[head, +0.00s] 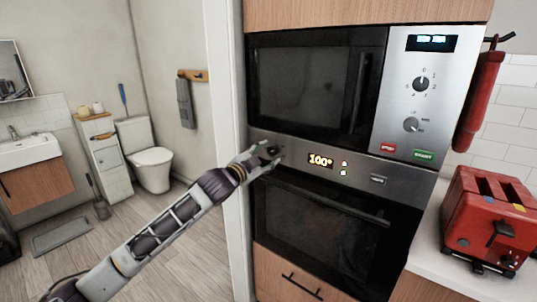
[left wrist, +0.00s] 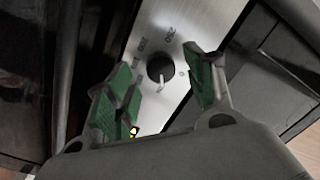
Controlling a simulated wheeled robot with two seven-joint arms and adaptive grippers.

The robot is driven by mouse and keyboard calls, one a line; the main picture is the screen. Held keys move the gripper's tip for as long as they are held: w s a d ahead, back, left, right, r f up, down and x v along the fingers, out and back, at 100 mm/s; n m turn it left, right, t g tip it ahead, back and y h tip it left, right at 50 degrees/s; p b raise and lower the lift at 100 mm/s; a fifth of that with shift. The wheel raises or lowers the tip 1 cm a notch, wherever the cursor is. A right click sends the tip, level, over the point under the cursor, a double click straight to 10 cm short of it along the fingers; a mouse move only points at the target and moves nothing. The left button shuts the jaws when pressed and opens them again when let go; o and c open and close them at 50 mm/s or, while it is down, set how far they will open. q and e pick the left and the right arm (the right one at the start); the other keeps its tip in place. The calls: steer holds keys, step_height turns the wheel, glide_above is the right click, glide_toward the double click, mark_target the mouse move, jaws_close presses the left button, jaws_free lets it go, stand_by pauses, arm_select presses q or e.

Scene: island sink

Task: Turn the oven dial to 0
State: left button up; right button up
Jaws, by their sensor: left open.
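The oven dial (head: 273,151) is a dark round knob on the steel strip of the lower oven, left of an orange display (head: 320,160) that reads 100°. In the left wrist view the dial (left wrist: 160,69) shows a pale pointer mark, with printed numbers such as 200 and 250 around it. My left gripper (head: 263,157) is at the dial in the head view. In the left wrist view its green-padded fingers (left wrist: 166,88) are spread on either side of the dial, with gaps; I see no contact. My right gripper is not in view.
Above the oven is a microwave (head: 310,85) with its own knobs. The oven handle (head: 330,205) runs below the display. A red toaster (head: 492,220) stands on the counter at right, beneath a hanging red extinguisher-like object (head: 480,100). A wall edge (head: 225,130) rises just left of the oven.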

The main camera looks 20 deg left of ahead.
arm_select(q)
steer(key=shift+x, duration=1.05)
steer(key=c, duration=1)
